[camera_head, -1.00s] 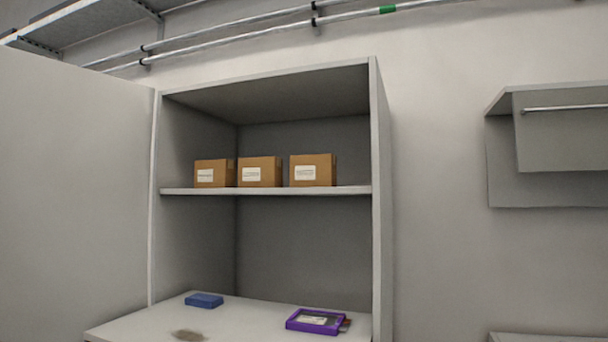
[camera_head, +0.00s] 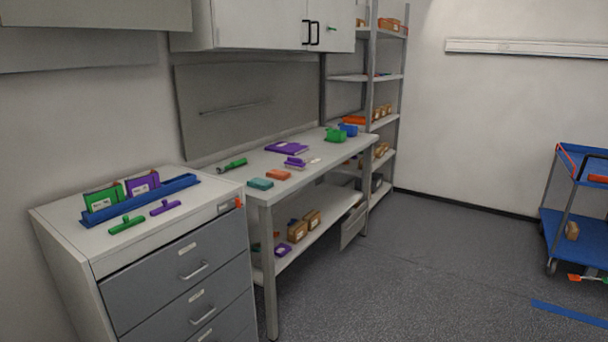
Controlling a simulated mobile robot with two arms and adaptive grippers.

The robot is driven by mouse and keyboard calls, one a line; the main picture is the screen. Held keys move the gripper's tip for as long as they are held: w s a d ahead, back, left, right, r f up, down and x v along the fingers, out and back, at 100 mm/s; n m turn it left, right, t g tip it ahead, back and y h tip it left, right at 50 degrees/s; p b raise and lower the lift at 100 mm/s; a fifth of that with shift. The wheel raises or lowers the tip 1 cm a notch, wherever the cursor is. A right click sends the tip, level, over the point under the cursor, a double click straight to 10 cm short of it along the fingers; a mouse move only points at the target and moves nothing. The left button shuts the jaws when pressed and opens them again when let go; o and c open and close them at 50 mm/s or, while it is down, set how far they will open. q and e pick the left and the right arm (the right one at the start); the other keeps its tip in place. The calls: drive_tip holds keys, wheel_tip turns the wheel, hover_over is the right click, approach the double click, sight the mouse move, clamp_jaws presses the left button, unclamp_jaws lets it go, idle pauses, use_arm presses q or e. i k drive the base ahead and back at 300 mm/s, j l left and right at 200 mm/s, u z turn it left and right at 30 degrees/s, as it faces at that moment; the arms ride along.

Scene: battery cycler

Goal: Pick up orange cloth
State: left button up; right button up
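A small flat orange piece (camera_head: 278,175) that looks like a folded cloth lies on the workbench (camera_head: 225,181), near its front edge. A similar flat teal piece (camera_head: 260,184) lies just left of it, closer to the corner. Another small orange thing (camera_head: 239,202) is at the right top corner of the drawer cabinet; it is too small to identify. Neither of my grippers is in view.
The drawer cabinet (camera_head: 180,268) at left carries a blue rack (camera_head: 180,184) and green and purple tools. Purple items (camera_head: 287,148) and a green handled tool (camera_head: 232,164) lie on the bench. A blue cart (camera_head: 572,233) stands right. The floor between is mostly clear.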

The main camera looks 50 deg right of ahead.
sight(275, 174)
drive_tip(key=z, duration=1.45)
drive_tip(key=u, duration=2.45)
drive_tip(key=z, duration=2.35)
drive_tip(key=i+l+u, duration=0.15)
drive_tip(key=u, duration=0.3)
drive_tip(key=i+l+u, duration=0.25)
drive_tip(key=u, duration=0.25)
